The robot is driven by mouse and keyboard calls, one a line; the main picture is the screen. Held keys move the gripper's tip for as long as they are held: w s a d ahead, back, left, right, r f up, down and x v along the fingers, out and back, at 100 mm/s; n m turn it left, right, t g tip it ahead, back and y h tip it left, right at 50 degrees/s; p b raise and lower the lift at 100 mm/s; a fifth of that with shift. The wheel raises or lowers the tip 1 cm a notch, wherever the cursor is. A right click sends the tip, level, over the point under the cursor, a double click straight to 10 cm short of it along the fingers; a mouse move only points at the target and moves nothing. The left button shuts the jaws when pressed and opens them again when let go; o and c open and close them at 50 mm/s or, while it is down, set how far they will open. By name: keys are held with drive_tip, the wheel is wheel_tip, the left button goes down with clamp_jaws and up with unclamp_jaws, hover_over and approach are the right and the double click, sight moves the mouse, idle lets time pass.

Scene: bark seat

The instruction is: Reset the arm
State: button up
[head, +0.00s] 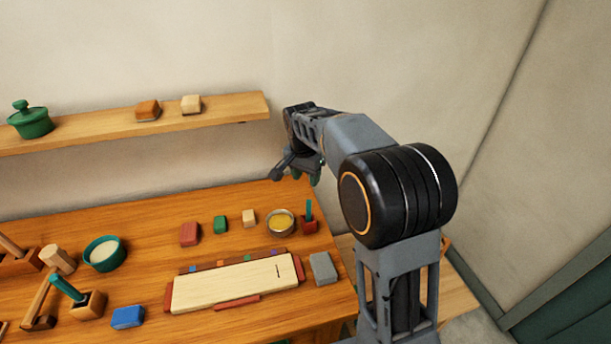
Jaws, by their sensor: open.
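My gripper (297,172) hangs above the back right part of the wooden table (145,222), at the end of my bent arm. Its fingers point down and are spread apart, with nothing seen between them. It is raised clear of the table top, near the wall shelf's right end. The small bowl with yellow contents (281,222) and the red block holder with a green stick (309,219) stand below it. Part of the far finger is hidden behind the near parts of the gripper.
A pale board (232,283) with red edge pieces lies at the table's front. Red (190,234), green (220,224), blue (128,317) and grey (322,268) blocks lie around it. A green bowl (104,253) stands left. The wall shelf (75,135) holds a green pot (31,120) and two blocks.

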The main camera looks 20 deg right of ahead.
drive_tip(key=shift+r, duration=0.15)
drive_tip(key=s+n+t+y, duration=0.1)
drive_tip(key=s+n+t, duration=0.2)
drive_tip(key=s+n, duration=0.6)
drive_tip(key=s+d, duration=0.1)
drive_tip(key=s, duration=1.2)
drive_tip(key=shift+s+r, duration=0.35)
drive_tip(key=shift+r, duration=0.05)
drive_tip(key=shift+a, duration=0.1)
